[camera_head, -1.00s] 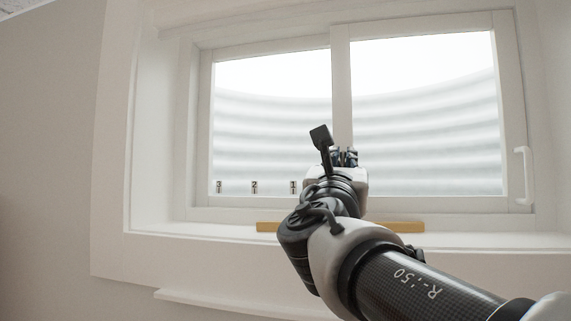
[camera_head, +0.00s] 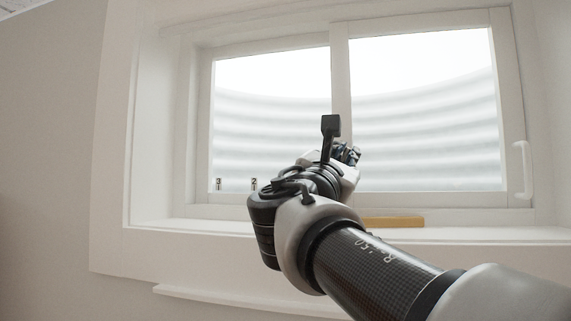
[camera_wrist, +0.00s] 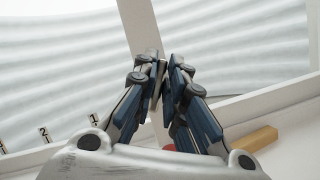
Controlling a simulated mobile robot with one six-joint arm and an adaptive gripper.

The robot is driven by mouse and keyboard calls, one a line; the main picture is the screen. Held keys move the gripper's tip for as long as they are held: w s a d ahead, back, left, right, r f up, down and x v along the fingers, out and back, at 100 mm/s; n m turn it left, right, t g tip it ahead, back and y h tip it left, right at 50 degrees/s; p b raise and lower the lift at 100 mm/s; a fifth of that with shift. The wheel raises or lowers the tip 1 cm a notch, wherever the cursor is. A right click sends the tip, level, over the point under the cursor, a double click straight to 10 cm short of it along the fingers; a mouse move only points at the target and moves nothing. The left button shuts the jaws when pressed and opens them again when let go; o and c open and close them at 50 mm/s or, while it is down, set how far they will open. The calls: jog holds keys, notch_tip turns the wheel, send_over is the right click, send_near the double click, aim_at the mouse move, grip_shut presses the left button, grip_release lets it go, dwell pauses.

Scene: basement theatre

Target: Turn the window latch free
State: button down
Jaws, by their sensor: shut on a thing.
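The two-pane window stands ahead with a white middle post (camera_head: 340,95). My gripper (camera_head: 346,153) is at the lower part of this post, with my wrist hiding much of it from the head view. In the wrist view my gripper (camera_wrist: 164,75) has its two blue-grey fingers drawn together at the tips, in front of the foot of the post. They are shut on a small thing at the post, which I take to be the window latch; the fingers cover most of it. A long white handle (camera_head: 522,170) hangs upright on the right frame, well apart from my gripper.
A yellow-brown wooden bar (camera_head: 393,221) lies on the sill (camera_head: 470,234), partly behind my arm. It also shows in the wrist view (camera_wrist: 252,140). Number tags, such as 3 (camera_head: 219,184) and 2 (camera_head: 254,184), line the left pane's bottom. A small red thing (camera_wrist: 170,147) shows between my fingers.

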jog(key=m+g+h, duration=0.1)
jog(key=m, duration=0.3)
jog(key=m+g, duration=0.2)
jog(key=m, duration=0.2)
jog(key=shift+h+p, duration=0.35)
jog(key=shift+h, duration=0.05)
jog(key=m+g, duration=0.1)
jog(key=m, duration=0.1)
jog(key=m+p, duration=0.1)
jog(key=m, duration=0.1)
jog(key=m+g+p, duration=0.1)
jog(key=m, duration=0.1)
jog(key=shift+d+f+g+y, duration=0.15)
jog(key=shift+f+g+y, duration=0.1)
jog(key=shift+g+y, duration=0.05)
jog(key=shift+m, duration=0.3)
jog(key=c, duration=1.7)
grip_release()
jog(key=shift+s, duration=0.1)
jog(key=v, duration=1.2)
